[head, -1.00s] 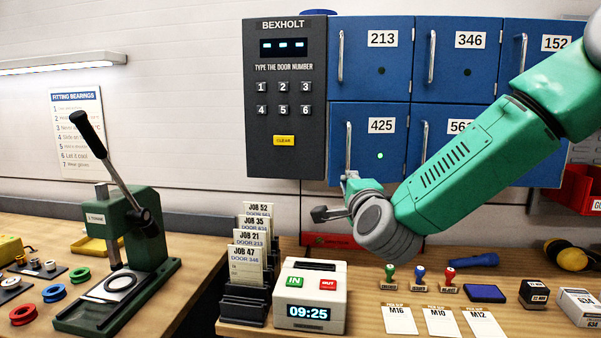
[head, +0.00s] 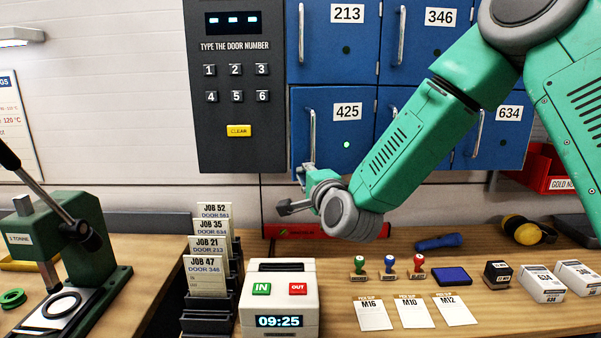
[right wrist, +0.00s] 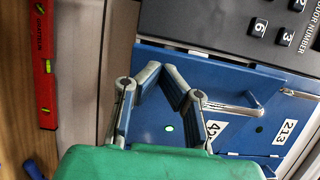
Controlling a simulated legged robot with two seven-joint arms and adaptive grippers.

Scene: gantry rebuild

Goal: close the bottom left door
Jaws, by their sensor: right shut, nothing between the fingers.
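The bottom left door (head: 332,150) is blue, labelled 425, with a green light and a vertical bar handle (head: 312,135) near its left edge. It looks nearly flush in the head view; I cannot tell whether it is fully closed. In the right wrist view the door (right wrist: 150,115) lies behind my fingers, with its handle (right wrist: 232,109) to their right. My right gripper (head: 296,188) is at the door's lower left corner, just below the handle. In the wrist view its bent fingers (right wrist: 160,72) converge, shut and empty. Contact with the door is unclear. My left gripper is out of view.
A dark keypad panel (head: 236,110) adjoins the door on the left. Other blue doors, 213 (head: 330,45) and 346 (head: 425,50), look closed. Below are a red level (head: 290,231), a time clock (head: 279,300), card rack (head: 208,300) and stamps (head: 388,270) on the bench.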

